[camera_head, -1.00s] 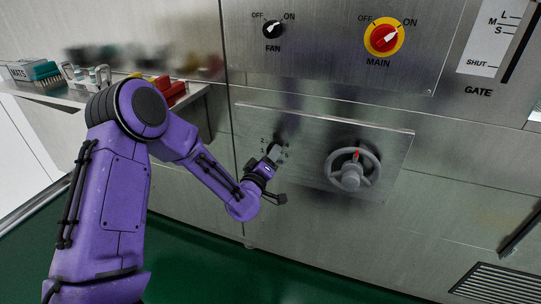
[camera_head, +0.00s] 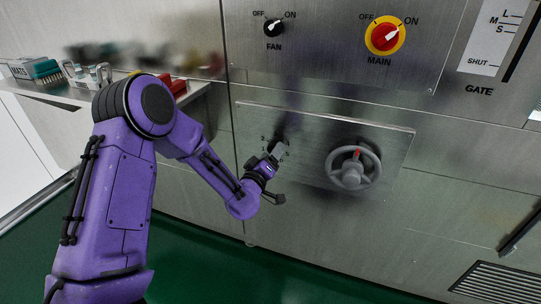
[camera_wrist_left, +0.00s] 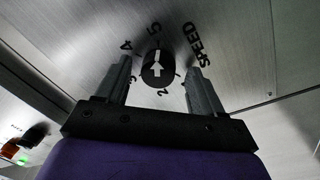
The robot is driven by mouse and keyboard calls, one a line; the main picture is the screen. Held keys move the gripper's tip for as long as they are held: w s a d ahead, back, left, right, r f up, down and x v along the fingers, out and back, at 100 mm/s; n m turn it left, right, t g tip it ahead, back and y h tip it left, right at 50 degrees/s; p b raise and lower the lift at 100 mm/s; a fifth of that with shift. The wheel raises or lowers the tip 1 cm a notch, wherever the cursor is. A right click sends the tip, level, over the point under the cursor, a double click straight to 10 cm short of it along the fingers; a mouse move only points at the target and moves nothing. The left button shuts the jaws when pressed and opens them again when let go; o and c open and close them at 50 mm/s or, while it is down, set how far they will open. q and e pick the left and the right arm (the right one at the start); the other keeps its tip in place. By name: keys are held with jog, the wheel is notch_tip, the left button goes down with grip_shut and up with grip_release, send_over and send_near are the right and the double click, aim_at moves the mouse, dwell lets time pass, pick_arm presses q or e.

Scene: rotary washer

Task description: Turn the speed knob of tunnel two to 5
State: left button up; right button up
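The speed knob (camera_wrist_left: 158,68) is a round black dial with a white arrow, on a metal panel. In the left wrist view its arrow points up, at about the printed 5 (camera_wrist_left: 153,28). My left gripper (camera_wrist_left: 162,82) is open, with one finger on each side of the knob and a visible gap on both sides. In the head view my left gripper (camera_head: 280,150) is at the left part of the lower panel (camera_head: 310,122) and hides the knob. My right gripper is not in view. No tunnel number is readable.
A grey handwheel (camera_head: 353,168) sits right of the gripper on the same panel. Above are a black FAN switch (camera_head: 273,28) and a red and yellow MAIN switch (camera_head: 385,36). A shelf (camera_head: 195,90) with blurred objects stands at the left.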

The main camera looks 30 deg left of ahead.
pick_arm(q)
jog(key=v, duration=1)
jog(key=shift+s, duration=0.25)
jog(key=shift+d, duration=0.1)
